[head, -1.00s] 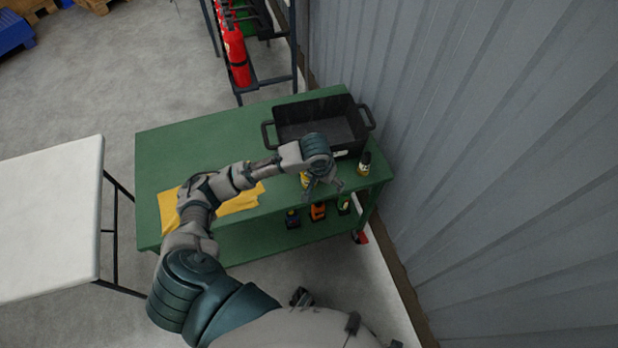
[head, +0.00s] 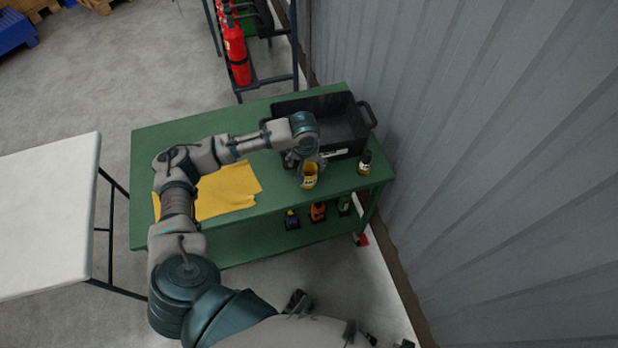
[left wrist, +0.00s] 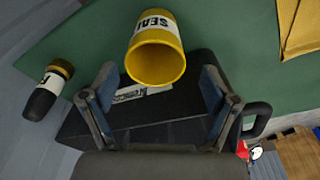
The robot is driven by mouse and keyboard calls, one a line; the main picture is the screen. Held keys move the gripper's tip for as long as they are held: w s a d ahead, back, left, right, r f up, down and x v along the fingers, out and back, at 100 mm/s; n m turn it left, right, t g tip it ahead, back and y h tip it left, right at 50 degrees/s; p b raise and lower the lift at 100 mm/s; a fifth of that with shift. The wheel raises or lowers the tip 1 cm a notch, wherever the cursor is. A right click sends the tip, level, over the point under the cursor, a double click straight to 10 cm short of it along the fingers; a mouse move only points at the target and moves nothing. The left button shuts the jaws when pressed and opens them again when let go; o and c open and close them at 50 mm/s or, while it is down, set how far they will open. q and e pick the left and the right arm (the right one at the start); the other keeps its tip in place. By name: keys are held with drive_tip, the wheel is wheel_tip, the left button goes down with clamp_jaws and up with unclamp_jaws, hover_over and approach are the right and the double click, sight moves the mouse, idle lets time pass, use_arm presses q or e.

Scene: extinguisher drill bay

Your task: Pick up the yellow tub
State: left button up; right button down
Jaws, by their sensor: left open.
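The yellow tub (head: 309,178) stands on the green workbench (head: 160,145) near its front right edge, in front of the black bin. In the left wrist view the tub (left wrist: 155,58) shows its open mouth and a white label with dark letters. My left gripper (head: 306,163) is at the tub's far side in the head view, partly over it. In the left wrist view the left gripper (left wrist: 158,90) has its fingers spread wide, one on each side of the tub's rim, with nothing held. My right gripper is not identifiable.
A black bin (head: 347,123) with handles stands behind the tub. A dark bottle (head: 365,162) stands to the right. A yellow cloth (head: 228,190) lies to the left. Several bottles sit on the lower shelf (head: 255,235). The corrugated wall (head: 480,150) bounds the right side.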

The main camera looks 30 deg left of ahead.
sight(308, 173)
use_arm(q)
drive_tip(key=shift+d+f, duration=0.1)
drive_tip(key=shift+f, duration=0.2)
wheel_tip(308, 173, down, 5)
drive_tip(key=shift+w+d+r+b, duration=0.1)
drive_tip(key=shift+w+r+b, duration=0.05)
drive_tip(key=shift+b, duration=0.65)
drive_tip(key=shift+f, duration=0.25)
drive_tip(key=shift+r, duration=0.15)
drive_tip(key=c, duration=1.4)
use_arm(e)
wheel_tip(308, 173, up, 5)
